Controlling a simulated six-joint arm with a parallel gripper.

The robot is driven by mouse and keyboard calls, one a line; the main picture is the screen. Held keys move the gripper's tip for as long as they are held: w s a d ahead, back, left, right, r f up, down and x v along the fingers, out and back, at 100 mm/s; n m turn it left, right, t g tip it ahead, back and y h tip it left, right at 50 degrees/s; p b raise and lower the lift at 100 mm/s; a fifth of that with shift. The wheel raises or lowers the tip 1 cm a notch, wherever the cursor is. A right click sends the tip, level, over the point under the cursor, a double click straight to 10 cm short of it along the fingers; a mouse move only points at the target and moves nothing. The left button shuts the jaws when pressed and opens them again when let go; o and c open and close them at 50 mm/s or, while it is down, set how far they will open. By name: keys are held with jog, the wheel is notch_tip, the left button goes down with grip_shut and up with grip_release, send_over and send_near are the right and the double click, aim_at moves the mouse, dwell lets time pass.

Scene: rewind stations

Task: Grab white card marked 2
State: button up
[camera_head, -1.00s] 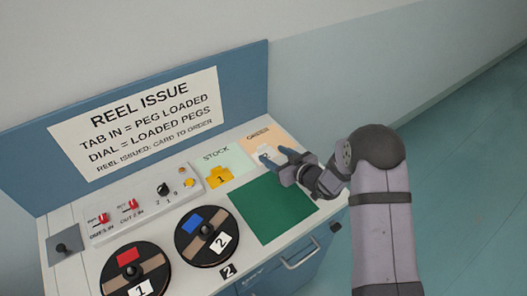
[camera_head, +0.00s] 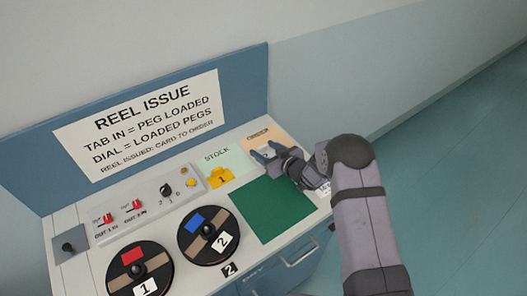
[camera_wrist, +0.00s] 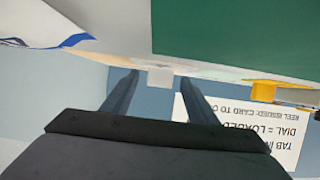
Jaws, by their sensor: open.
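The white card marked 2 (camera_head: 267,151) lies on the orange order pad (camera_head: 257,137) at the back right of the bench, partly hidden by my gripper. My gripper (camera_head: 267,157) is open, its fingers low around the card. In the wrist view, the pale card (camera_wrist: 160,78) shows between the fingertips of my gripper (camera_wrist: 158,82), with no contact visible.
A green mat (camera_head: 268,210) is in front and is clear. Two black reels, 1 (camera_head: 140,270) and 2 (camera_head: 208,235), and a switch panel (camera_head: 150,205) are to the left. A blue backboard (camera_head: 240,90) stands behind.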

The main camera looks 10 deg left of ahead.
jog(key=c, duration=1.1)
jog(key=shift+r, duration=0.15)
